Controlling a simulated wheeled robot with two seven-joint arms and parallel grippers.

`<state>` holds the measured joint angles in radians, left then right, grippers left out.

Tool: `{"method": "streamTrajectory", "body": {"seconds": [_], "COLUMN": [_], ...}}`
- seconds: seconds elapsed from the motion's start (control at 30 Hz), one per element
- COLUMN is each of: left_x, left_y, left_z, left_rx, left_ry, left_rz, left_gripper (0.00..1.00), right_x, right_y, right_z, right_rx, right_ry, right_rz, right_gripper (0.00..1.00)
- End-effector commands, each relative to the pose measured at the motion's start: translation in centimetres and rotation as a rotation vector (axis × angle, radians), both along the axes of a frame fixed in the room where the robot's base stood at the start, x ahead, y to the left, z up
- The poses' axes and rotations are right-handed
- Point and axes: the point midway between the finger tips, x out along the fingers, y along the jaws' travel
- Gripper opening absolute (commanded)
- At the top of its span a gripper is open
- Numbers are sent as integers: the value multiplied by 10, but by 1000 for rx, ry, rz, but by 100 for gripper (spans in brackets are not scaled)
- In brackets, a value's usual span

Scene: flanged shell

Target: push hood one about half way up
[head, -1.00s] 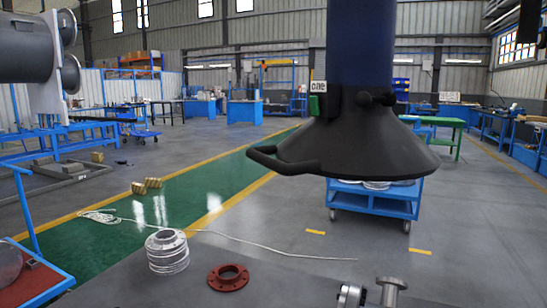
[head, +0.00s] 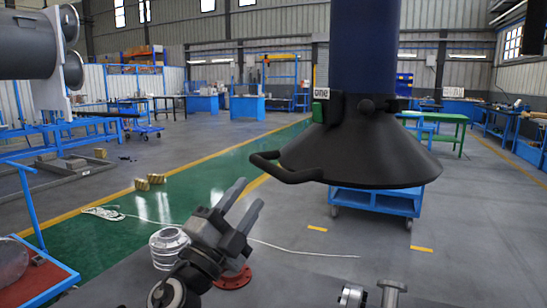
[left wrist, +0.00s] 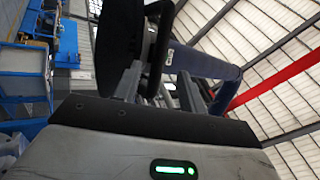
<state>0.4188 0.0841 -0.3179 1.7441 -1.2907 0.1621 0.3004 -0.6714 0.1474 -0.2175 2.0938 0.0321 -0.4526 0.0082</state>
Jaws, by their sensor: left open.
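Hood one (head: 362,148) is a dark conical hood hanging from a thick blue duct (head: 363,50), right of centre in the head view. A small white label (head: 321,80) reading "one" sits at its collar. A black loop handle (head: 290,172) sticks out from its left rim. My left gripper (head: 244,198) is open and empty, pointing up, below and left of the handle with a gap between. In the left wrist view the open fingers (left wrist: 158,85) point up toward the dark hood and handle (left wrist: 160,40). My right gripper is not in view.
A blue cart (head: 375,200) stands behind the hood. The air left of the handle is clear.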

Motion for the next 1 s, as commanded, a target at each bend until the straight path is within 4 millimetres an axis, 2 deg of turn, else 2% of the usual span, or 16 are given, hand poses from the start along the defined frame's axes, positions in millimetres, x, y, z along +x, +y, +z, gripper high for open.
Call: {"method": "streamTrajectory", "body": {"seconds": [0.1,0.3,0.5,0.63,0.93,0.97,1.0], "left_x": [20,50,70,75,77,77,77], "left_y": [-14,-33,-45,-49,-49,-49,-49], "left_z": [16,35,48,53,54,54,54], "left_rx": [-3,-2,-3,-2,-2,-2,-2], "left_ry": [-2,-2,-1,1,1,1,1], "left_rz": [-1,-1,-1,0,0,0,0], "left_gripper": [41,41,41,41,41,36,25], "right_x": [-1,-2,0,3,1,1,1], "right_y": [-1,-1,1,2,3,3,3], "right_z": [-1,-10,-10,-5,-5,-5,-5], "right_rx": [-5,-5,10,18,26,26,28], "right_ry": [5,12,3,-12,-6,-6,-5], "right_rz": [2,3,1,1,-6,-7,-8], "right_gripper": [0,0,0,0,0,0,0]}}
